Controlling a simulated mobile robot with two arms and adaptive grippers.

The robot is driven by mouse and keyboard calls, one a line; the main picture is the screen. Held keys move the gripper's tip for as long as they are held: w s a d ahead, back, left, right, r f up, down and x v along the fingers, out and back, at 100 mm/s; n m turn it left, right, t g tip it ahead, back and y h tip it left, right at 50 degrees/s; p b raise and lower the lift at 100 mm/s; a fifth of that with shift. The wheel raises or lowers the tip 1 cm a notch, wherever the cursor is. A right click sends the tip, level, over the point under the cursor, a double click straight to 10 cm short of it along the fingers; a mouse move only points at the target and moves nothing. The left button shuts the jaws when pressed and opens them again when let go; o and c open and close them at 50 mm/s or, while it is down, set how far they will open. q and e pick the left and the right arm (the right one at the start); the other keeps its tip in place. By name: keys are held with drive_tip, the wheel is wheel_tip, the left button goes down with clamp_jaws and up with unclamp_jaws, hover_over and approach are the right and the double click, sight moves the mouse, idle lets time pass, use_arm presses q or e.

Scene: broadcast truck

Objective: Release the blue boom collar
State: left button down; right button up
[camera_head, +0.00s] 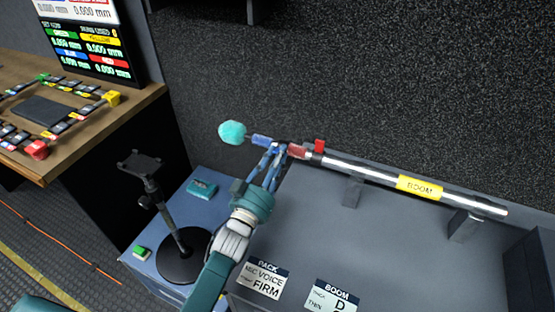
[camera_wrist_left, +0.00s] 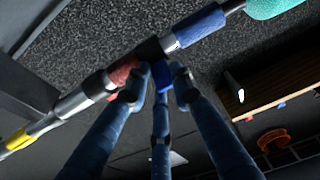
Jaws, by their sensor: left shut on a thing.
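The silver boom pole (camera_head: 375,174) runs across the grey case top, with a teal foam windscreen (camera_head: 232,132) at its left end. The blue boom collar (camera_head: 262,140) is beside the windscreen; it also shows in the left wrist view (camera_wrist_left: 200,25). A red collar (camera_head: 298,150) sits further along the pole. My left gripper (camera_head: 277,149) is at the pole between the blue and red collars. In the left wrist view its blue fingers (camera_wrist_left: 163,75) close around a small bright blue piece (camera_wrist_left: 178,74) just below the blue collar. The fingers partly hide the contact.
A black stand (camera_head: 180,255) with a round base stands on the blue surface left of my arm. A teal box (camera_head: 201,189) lies near it. Pole brackets (camera_head: 352,192) hold the pole above the case top. A wooden desk (camera_head: 100,125) is at the left.

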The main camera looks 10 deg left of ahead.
use_arm(q)
drive_tip(key=shift+f, duration=0.25)
drive_tip(key=c, duration=1.6)
unclamp_jaws()
drive_tip(key=shift+a, duration=0.1)
drive_tip(key=v, duration=1.2)
